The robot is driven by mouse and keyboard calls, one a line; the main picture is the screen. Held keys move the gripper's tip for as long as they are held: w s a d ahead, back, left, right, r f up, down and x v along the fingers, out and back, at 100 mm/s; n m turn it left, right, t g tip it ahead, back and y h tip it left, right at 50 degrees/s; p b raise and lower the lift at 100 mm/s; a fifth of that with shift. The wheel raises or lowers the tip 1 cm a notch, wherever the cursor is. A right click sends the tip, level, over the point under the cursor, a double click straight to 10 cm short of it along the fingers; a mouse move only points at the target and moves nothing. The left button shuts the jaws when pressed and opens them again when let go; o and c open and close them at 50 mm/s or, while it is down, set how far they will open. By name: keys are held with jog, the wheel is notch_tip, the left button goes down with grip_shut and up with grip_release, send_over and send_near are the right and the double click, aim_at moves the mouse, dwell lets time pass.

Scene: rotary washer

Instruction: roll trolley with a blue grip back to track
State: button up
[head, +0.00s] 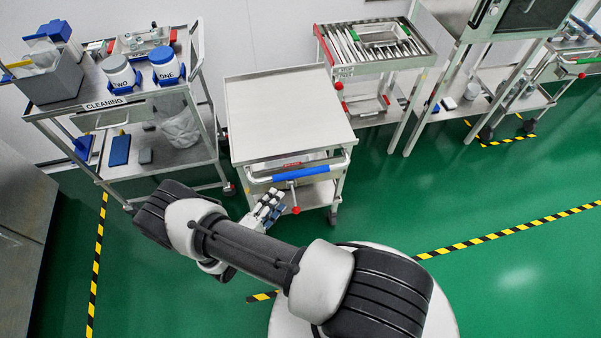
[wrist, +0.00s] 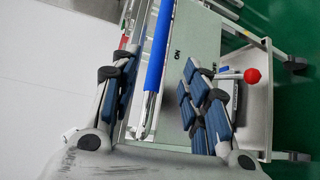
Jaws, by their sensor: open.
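The trolley (head: 285,105) with the blue grip stands in the middle of the head view, its flat grey top empty. Its blue grip (head: 300,173) is a sleeve on the push bar along the near side. The blue grip also shows in the wrist view (wrist: 160,45). My gripper (head: 270,205) is open and empty, just in front of the bar at its left part. In the wrist view the bar appears between the two spread fingers, and I see no contact. No track is clearly recognisable.
A red-knobbed lever (head: 295,210) hangs below the bar. Yellow-black tape (head: 500,232) crosses the green floor, which is open on the right.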

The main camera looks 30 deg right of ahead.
aim_at(297, 177)
jog(key=b+x, duration=0.2)
jog(key=x, duration=1.3)
jog(key=shift+w+d+f, duration=0.1)
jog(key=shift+d, duration=0.05)
grip_shut()
